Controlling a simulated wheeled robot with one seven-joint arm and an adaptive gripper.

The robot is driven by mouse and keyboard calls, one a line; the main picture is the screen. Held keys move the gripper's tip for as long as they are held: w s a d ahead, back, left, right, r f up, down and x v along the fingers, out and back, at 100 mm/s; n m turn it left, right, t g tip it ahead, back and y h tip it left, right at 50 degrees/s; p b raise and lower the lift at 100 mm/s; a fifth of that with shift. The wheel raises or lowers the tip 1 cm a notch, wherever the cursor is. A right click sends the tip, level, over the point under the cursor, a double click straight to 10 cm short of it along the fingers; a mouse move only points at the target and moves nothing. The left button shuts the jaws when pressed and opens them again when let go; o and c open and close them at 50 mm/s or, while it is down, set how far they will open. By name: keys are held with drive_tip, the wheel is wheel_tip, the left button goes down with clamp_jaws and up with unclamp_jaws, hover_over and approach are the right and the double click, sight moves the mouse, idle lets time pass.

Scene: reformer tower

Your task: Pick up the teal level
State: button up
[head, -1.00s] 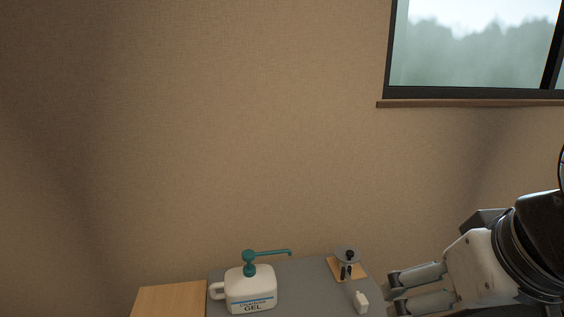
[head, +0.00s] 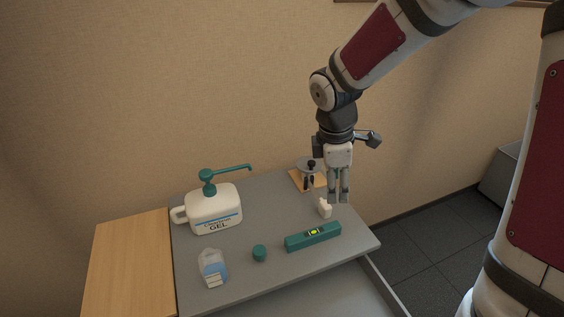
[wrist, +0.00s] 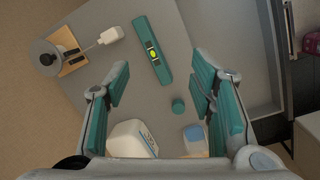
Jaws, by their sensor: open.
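The teal level (head: 313,237) lies flat on the grey tabletop, near its right front edge in the head view. It has a yellow-green vial at its middle. It also shows whole in the wrist view (wrist: 152,48), ahead of the fingers. My gripper (head: 339,197) points down above the tabletop, a little behind the level in the head view. In the wrist view my gripper (wrist: 161,90) has its teal-padded fingers wide apart, with nothing between them touching the pads.
The table (head: 240,282) is bare at front.

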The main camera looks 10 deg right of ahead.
drive_tip(key=w+a+f+n+y+b, duration=0.15)
drive_tip(key=w+f+n, duration=0.35)
drive_tip(key=f, duration=0.7)
hover_over(314, 232)
drive_tip(key=shift+g, duration=0.4)
wheel_tip(314, 232, down, 7)
drive_tip(key=shift+w+a+f, duration=0.1)
drive_tip(key=shift+f, duration=2.9)
clamp_jaws()
